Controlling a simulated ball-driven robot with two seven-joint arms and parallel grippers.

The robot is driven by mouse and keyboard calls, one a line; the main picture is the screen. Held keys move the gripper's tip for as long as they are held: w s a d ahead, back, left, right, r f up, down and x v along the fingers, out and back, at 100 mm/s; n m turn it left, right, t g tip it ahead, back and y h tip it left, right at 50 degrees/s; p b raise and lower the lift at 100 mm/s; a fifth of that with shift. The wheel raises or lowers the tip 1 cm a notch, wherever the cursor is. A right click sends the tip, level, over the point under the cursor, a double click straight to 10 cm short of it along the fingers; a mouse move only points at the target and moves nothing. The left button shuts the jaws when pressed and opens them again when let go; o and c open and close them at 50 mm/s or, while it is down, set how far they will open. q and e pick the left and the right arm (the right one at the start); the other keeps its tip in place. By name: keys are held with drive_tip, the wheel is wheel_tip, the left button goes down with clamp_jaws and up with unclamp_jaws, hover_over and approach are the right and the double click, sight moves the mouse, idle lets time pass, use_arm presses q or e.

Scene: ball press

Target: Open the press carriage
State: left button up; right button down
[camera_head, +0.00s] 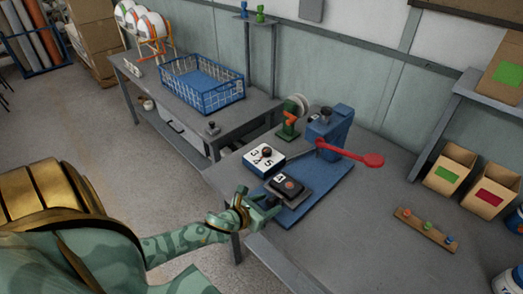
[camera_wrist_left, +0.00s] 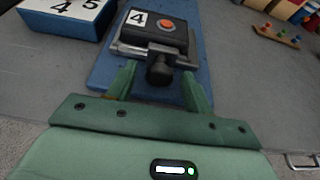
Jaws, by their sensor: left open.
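The press carriage (camera_head: 288,186) is a dark block with a white "4" label and an orange-red button, on a blue base plate (camera_head: 318,200). It also shows at the top of the left wrist view (camera_wrist_left: 156,30). A black round knob (camera_wrist_left: 159,71) sticks out from its near side. My left gripper (camera_head: 264,204) is open at that near side. In the left wrist view its two green fingers (camera_wrist_left: 159,82) stand on either side of the knob, apart from each other. I cannot tell whether they touch it. My right gripper is not in view.
The blue press (camera_head: 328,130) with a red lever (camera_head: 362,158) stands behind the carriage. A white-topped box with numbers (camera_head: 263,158) sits left of it. A peg board (camera_head: 425,230) and two bins (camera_head: 450,167) are to the right.

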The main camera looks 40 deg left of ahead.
use_arm(q)
drive_tip(key=p+v, duration=0.1)
drive_tip(key=v, duration=1.5)
drive_tip(key=shift+s, duration=0.2)
